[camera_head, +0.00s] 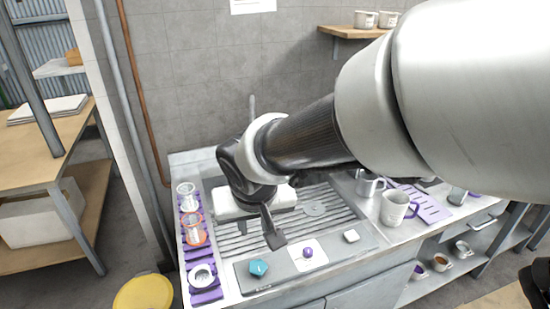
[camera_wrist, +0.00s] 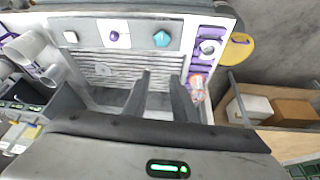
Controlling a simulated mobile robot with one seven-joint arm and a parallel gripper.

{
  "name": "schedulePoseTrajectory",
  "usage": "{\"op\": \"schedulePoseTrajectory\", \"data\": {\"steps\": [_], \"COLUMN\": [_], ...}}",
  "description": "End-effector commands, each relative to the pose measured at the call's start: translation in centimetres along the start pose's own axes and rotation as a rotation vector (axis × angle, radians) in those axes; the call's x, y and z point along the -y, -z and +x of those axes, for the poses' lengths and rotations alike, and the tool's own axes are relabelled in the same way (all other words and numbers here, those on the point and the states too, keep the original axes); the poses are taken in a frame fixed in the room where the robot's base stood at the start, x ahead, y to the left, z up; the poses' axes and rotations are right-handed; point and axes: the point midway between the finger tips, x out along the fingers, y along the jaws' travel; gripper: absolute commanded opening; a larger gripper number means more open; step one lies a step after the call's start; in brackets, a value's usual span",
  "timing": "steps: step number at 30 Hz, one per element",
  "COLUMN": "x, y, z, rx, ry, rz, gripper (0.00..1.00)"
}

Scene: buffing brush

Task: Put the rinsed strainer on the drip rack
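The ridged grey metal surface, which looks like the drip rack (camera_head: 328,228), lies in the sunken middle of the counter; it also shows in the wrist view (camera_wrist: 120,62). A flat round grey disc (camera_head: 315,208) lies on it, also in the wrist view (camera_wrist: 103,70); I cannot tell whether it is a strainer or a drain cover. A white round piece with a dark middle (camera_head: 202,276), possibly the strainer, sits on a purple mat at the front left. My gripper (camera_head: 274,238) hangs over the ridged surface. Its two fingers are apart with nothing visible between them in the wrist view (camera_wrist: 161,76).
A grey strip (camera_head: 278,276) at the front holds a teal pentagon (camera_head: 258,267), a purple ball (camera_head: 308,252) and a white block (camera_head: 351,236). Clear and orange cups (camera_head: 195,232) stand at left. Mugs (camera_head: 395,206) stand at right. A white block (camera_head: 228,205) lies behind my gripper.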

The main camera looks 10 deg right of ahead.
Motion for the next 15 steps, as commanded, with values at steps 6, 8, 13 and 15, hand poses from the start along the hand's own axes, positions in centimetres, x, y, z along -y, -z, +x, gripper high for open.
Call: {"op": "schedulePoseTrajectory", "data": {"steps": [6,8,13,15], "x": [-9.2,-10.2,-11.3,-11.4], "y": [-4.0,-5.2,-7.6,-8.0], "z": [-8.4,-9.9,-12.0,-12.2], "rx": [-0.037,-0.044,-0.058,-0.059], "ry": [-0.034,-0.032,-0.022,-0.02], "rz": [0.106,0.118,0.123,0.122], "gripper": [0.25,0.25,0.25,0.25]}}
